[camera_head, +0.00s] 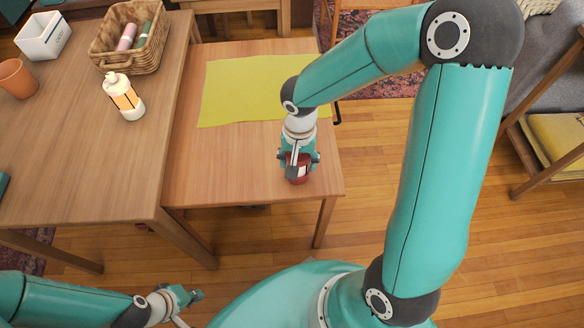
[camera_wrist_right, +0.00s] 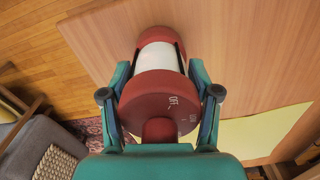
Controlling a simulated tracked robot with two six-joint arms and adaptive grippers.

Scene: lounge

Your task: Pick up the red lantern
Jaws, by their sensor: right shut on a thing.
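The red lantern (camera_head: 298,174) is at the front right part of the smaller wooden table, mostly hidden under my right gripper (camera_head: 298,158) in the head view. In the right wrist view the lantern (camera_wrist_right: 152,98) has a red cap with small lettering, a white middle and a red base. My right gripper (camera_wrist_right: 160,105) is shut on it, one finger on each side. I cannot tell whether the base touches the table. My left gripper (camera_head: 188,300) is at the lower left, below the larger table and away from the lantern; its jaw state is unclear.
A yellow-green mat (camera_head: 235,90) lies on the smaller table (camera_head: 220,170) behind the lantern. The larger table (camera_head: 60,150) bears a white and orange bottle (camera_head: 123,97), a wicker basket (camera_head: 130,38), a white box (camera_head: 43,36) and a terracotta pot (camera_head: 17,78). A grey sofa (camera_head: 545,65) stands at right.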

